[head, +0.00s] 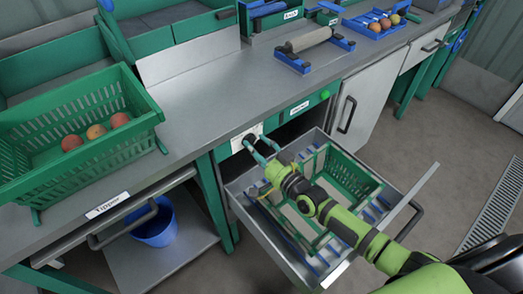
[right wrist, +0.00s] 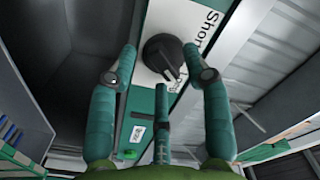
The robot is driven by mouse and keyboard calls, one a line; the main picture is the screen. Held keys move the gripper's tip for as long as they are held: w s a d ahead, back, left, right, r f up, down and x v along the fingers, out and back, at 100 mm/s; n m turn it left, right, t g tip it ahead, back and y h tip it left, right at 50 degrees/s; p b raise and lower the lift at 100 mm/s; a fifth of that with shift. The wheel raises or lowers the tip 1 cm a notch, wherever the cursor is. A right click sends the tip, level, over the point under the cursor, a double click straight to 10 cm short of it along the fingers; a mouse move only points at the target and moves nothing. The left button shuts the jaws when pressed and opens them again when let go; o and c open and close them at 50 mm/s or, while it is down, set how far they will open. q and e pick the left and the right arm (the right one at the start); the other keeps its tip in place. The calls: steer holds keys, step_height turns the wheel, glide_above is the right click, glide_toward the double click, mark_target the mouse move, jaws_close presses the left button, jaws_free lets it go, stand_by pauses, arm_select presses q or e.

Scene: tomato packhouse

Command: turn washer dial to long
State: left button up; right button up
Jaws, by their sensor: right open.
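The washer dial (right wrist: 160,52) is a round black knob with a raised grip, on a white plate on the green front panel. Beside it in the right wrist view the lettering "Shor" (right wrist: 208,18) shows, and other lettering is partly hidden. My right gripper (right wrist: 161,60) is open, with one finger on each side of the dial; I cannot tell whether they touch it. In the head view my right gripper (head: 261,150) reaches the white dial plate (head: 240,143), and the dial is mostly hidden behind it. My left gripper is not in view.
An open drawer (head: 262,236) with a green basket (head: 345,178) lies under my right arm. A green crate (head: 80,130) with several tomatoes stands on the grey counter (head: 215,100) at left. A green button (head: 325,94) is right of the dial. A blue bucket (head: 155,232) sits below.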

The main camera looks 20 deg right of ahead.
steer(key=v, duration=1.2)
